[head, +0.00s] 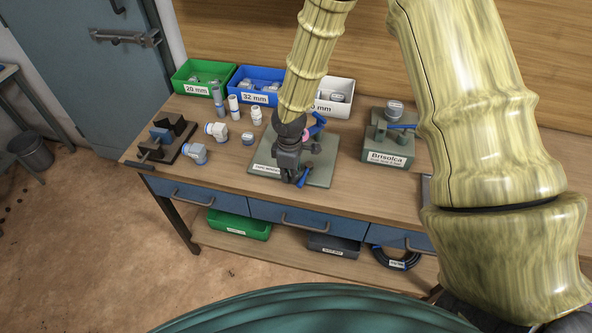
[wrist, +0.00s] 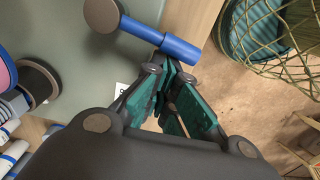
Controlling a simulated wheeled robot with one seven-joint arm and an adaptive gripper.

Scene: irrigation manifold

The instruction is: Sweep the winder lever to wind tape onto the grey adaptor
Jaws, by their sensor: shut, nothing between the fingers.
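The tape winder's grey-green base plate (head: 262,170) lies on the bench near its front edge, with a white label. My gripper (head: 290,178) is over this plate, pointing down, and hides much of the winder. The winder lever's blue handle (head: 304,177) shows just right of my fingertips. In the wrist view the blue handle (wrist: 165,40) runs out from a round grey-brown knob (wrist: 103,15), close beyond my fingertips (wrist: 166,76). The fingers are shut and empty; contact with the handle cannot be told. Pink and blue parts (wrist: 5,75) show at the left edge. I cannot make out the grey adaptor for certain.
Green (head: 204,76), blue (head: 257,84) and white (head: 338,95) bins stand at the back. Several white and blue fittings (head: 216,130) stand left of the winder. A vise (head: 165,138) is at the left end. The Brisolca block (head: 388,140) stands to the right.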

